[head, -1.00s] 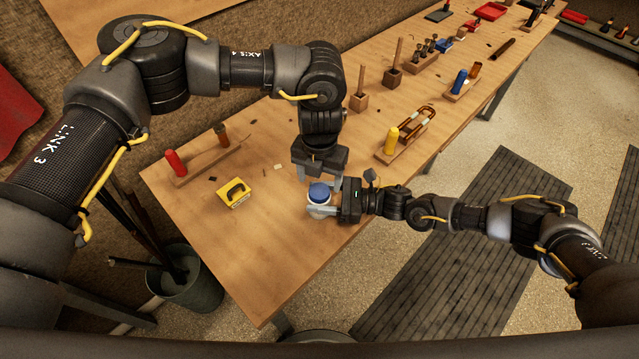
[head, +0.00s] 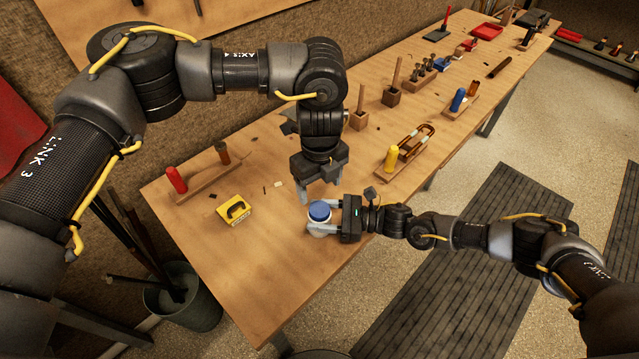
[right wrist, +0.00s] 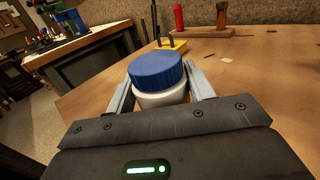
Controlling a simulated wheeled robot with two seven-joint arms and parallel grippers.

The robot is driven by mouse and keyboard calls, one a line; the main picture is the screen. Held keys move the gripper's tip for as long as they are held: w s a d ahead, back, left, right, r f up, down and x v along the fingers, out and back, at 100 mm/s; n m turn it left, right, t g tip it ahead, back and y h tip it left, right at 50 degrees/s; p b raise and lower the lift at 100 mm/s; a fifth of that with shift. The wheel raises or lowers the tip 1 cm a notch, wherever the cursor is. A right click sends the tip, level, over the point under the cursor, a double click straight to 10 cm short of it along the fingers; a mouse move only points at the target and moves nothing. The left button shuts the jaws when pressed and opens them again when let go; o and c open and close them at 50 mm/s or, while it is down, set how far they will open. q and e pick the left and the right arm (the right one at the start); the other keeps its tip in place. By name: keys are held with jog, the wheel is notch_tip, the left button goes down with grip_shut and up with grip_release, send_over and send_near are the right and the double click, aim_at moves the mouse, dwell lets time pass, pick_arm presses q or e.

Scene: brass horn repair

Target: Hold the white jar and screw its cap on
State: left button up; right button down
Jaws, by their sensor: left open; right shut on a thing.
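The white jar (right wrist: 162,99) stands upright between the fingers of my right gripper (head: 318,221), which is shut on its body from the right, at the table's near edge. The blue cap (head: 319,211) sits on top of the jar and covers its mouth; it also shows in the right wrist view (right wrist: 156,70). I cannot tell how tightly it is threaded. My left gripper (head: 321,190) points down, open and empty, just above and behind the cap, apart from it. The right wrist view does not show the left gripper.
A yellow block-like item (head: 235,210) lies on the wooden table (head: 270,255) to the left. Behind it is a wooden rack (head: 208,184) with red and brown cylinders. A rack with a yellow cylinder (head: 391,158) stands to the right. The table left of the jar is mostly clear.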

aim_at(319, 209)
pick_arm(q)
jog(key=shift+n, duration=1)
pick_arm(e)
jog(key=shift+f, duration=0.2)
pick_arm(q)
jog(key=shift+f, duration=0.1)
jog(key=shift+f, duration=3.95)
jog(key=shift+a, duration=0.1)
jog(key=shift+c, duration=0.4)
jog(key=c, duration=1)
jog(key=shift+c, duration=0.3)
pick_arm(e)
jog(key=shift+d, duration=0.1)
pick_arm(q)
jog(key=o, duration=1.2)
jog(key=shift+c, duration=0.2)
